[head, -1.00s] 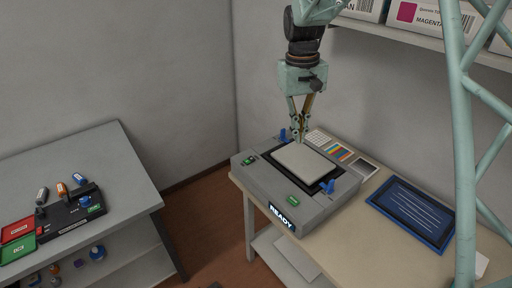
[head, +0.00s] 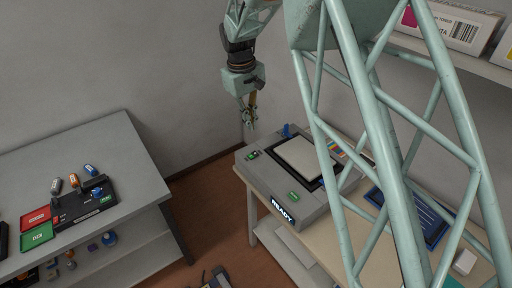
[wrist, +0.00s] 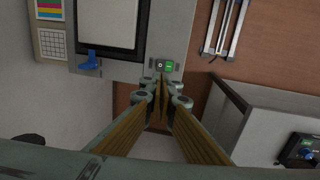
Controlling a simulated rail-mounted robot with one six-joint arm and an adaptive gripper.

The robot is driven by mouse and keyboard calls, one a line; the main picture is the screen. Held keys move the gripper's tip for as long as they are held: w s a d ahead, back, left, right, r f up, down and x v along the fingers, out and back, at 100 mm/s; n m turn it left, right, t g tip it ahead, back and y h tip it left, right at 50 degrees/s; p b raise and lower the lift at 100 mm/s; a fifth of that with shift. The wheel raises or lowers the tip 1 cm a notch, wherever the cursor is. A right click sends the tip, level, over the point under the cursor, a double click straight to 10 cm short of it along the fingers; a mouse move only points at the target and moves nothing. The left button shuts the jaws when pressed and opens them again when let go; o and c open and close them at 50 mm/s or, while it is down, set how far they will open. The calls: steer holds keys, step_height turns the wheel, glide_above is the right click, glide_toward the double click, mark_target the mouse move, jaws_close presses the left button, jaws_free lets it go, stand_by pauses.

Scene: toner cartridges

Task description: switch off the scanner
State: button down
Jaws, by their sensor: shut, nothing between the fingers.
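The scanner (head: 260,172) is a grey box on the right-hand table, with a pale plate (head: 300,158) on top and a lit display (head: 283,209) reading READY. A small green-and-dark rocker switch (head: 252,155) is near its left corner. In the wrist view the switch (wrist: 163,65) shows a dark half marked O and a bright green half. A green button (head: 295,196) is on the front part. My gripper (head: 249,123) is shut and empty, above and apart from the scanner's left end. In the wrist view its fingertips (wrist: 161,92) appear just below the switch.
Blue latches (head: 288,130) stand on the scanner. A blue-framed board (head: 432,222) lies on its table, partly behind my arm's frame. The left table (head: 80,150) holds a black device (head: 85,205) and red and green trays (head: 38,237). Floor (head: 215,200) separates the tables.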

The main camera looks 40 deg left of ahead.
mark_target(253, 154)
steer(key=shift+f, duration=0.1)
stand_by(0.3)
steer(key=shift+w+d+f+p, duration=0.1)
steer(key=shift+w+f, duration=0.15)
steer(key=shift+f, duration=2)
steer(key=shift+w+d+f+p, duration=0.1)
steer(key=shift+w+f, duration=0.2)
steer(key=shift+f, duration=2)
steer(key=shift+w+d+f+p, duration=0.1)
steer(key=shift+w+f, duration=0.15)
steer(key=shift+f, duration=2)
steer(key=shift+w+f+b, duration=0.15)
steer(key=shift+f+b, duration=0.25)
steer(key=shift+s+a+r, duration=0.15)
steer(key=shift+s+a, duration=0.05)
steer(key=shift+s, duration=0.4)
steer(key=shift+s, duration=0.15)
